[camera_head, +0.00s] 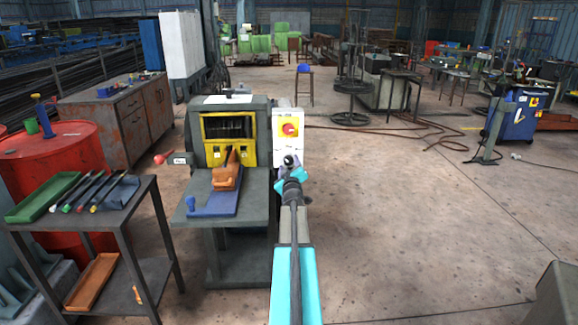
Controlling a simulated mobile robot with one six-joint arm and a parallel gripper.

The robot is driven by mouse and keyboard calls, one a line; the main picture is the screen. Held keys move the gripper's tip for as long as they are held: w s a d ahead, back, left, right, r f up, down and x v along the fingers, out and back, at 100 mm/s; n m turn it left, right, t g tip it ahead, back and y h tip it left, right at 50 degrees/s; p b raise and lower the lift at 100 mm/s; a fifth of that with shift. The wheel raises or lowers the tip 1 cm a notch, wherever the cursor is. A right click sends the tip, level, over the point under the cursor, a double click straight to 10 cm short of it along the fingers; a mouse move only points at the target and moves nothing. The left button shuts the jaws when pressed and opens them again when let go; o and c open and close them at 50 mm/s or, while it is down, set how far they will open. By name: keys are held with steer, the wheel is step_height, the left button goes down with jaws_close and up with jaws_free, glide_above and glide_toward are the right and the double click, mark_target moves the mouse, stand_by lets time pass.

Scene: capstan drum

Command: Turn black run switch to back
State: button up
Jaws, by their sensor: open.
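A white control box (280,148) is on the right side of the machine. It carries a yellow plate with a red rotary knob (289,130). A small dark round part (289,160) shows low on the box, right at my jaws. It looks like the black run switch, but its pointing direction is too small to read. My gripper (291,169) is open in front of the lower part of the box, its jaws close around or just before the dark part. I cannot tell whether they touch it. My wrist and arm hide what lies below.
A red-ended lever (160,158) sticks out left. A tool cart (142,189) and red drum (62,145) stand left.

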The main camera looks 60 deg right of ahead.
steer(key=v, duration=1.2)
stand_by(0.4)
steer(key=shift+s+a, duration=0.1)
stand_by(0.5)
